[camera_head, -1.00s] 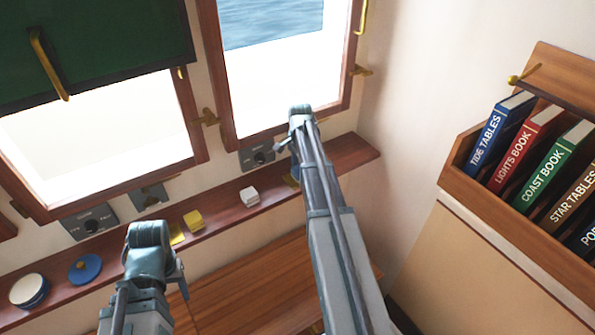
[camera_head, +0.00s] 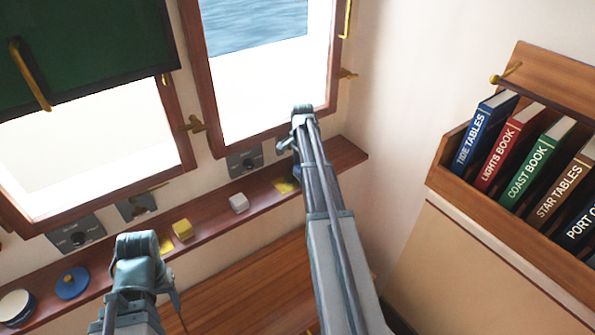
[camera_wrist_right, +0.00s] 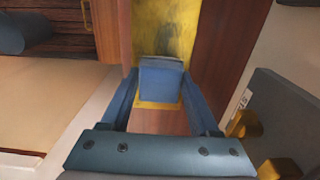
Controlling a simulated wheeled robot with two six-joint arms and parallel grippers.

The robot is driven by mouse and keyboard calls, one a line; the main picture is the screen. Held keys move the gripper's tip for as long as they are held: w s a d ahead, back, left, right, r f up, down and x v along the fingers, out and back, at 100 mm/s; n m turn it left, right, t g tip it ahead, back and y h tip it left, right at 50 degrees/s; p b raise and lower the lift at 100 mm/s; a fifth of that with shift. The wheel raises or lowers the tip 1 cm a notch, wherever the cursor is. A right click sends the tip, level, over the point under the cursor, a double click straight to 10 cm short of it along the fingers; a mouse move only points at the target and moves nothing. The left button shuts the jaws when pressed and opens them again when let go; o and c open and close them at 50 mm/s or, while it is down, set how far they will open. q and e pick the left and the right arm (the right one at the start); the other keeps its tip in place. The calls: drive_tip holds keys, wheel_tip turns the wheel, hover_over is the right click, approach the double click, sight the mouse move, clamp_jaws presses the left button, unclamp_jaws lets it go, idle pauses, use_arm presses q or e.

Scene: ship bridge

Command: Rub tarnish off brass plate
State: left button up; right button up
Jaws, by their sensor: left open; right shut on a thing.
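The brass plate (camera_head: 284,186) lies on the wooden ledge under the right window, partly hidden by my right arm. In the right wrist view the plate (camera_wrist_right: 180,22) is yellow with dull greyish smudges. My right gripper (camera_wrist_right: 160,88) is shut on a blue pad (camera_wrist_right: 161,78), which is over the plate and hides part of it. I cannot tell how firmly the pad touches it.
The ledge (camera_head: 215,212) also holds a white block (camera_head: 239,202), a yellow block (camera_head: 182,230), a blue round lid (camera_head: 72,283) and a pale tin (camera_head: 15,305). Windows stand behind it. A book rack (camera_head: 445,180) is at the right. A wooden surface (camera_head: 250,280) lies below.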

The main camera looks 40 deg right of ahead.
drive_tip(key=shift+d, duration=1)
drive_tip(key=shift+f, duration=0.1)
drive_tip(key=shift+a, duration=0.15)
drive_tip(key=shift+s+a, duration=0.1)
drive_tip(key=shift+a, duration=1.7)
drive_tip(key=shift+a, duration=0.1)
